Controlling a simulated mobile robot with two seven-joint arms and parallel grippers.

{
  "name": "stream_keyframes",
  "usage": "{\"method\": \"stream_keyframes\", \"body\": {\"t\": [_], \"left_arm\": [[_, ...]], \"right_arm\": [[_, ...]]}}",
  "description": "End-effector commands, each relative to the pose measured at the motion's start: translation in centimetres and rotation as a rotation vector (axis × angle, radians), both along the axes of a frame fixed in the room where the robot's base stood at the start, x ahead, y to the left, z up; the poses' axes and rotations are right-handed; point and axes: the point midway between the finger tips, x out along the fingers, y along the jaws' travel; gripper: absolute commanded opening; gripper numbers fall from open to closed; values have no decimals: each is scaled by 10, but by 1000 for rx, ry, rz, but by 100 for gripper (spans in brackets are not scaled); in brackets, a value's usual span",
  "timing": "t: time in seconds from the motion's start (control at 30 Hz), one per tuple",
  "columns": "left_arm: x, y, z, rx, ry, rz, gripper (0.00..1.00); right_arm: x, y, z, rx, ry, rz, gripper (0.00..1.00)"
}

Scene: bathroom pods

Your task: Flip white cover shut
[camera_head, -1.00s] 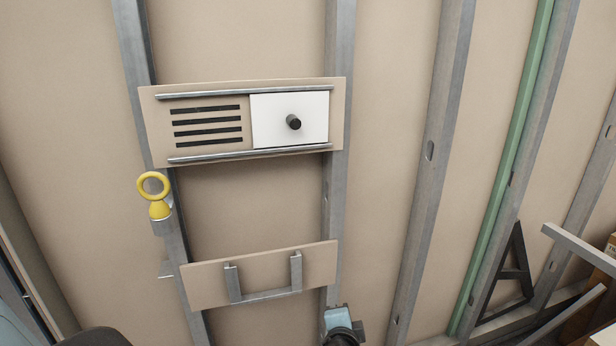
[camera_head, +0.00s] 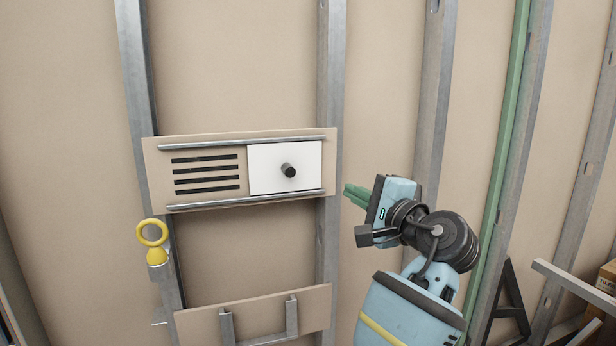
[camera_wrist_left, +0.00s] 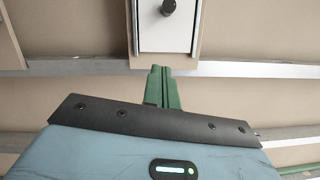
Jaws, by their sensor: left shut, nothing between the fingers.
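The white cover (camera_head: 262,178) is a flat square plate with a black round knob (camera_head: 289,171). It sits between two metal rails at the right end of a beige wall panel (camera_head: 156,176). The dark slots (camera_head: 206,175) on the panel's left half are uncovered. The cover (camera_wrist_left: 150,36) also shows at the top of the left wrist view. My left gripper (camera_head: 349,195) is shut, with green fingers, and empty. It is to the right of the panel and slightly below the knob. Its fingertips (camera_wrist_left: 159,70) appear apart from the knob. My right gripper is not in view.
A yellow ring-topped piece (camera_head: 154,243) is on the left stud. A lower board (camera_head: 195,325) with metal brackets is below the panel. Metal studs (camera_head: 330,90) run up the wall. The wall above the panel is clear.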

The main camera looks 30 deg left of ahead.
Motion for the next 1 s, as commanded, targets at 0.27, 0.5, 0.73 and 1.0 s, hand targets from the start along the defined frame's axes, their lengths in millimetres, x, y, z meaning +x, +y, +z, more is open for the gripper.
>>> {"method": "stream_keyframes", "body": {"t": [0.27, 0.5, 0.73, 1.0], "left_arm": [[7, 14, 1, 1, -1, 2, 0], [26, 52, 1, 1, -1, 2, 0], [47, 90, -2, 0, 6, 2, 0], [20, 110, 13, -2, -7, -2, 0]], "right_arm": [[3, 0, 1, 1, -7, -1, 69], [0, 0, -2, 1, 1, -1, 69], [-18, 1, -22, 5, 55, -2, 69], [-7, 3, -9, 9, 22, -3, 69]]}}
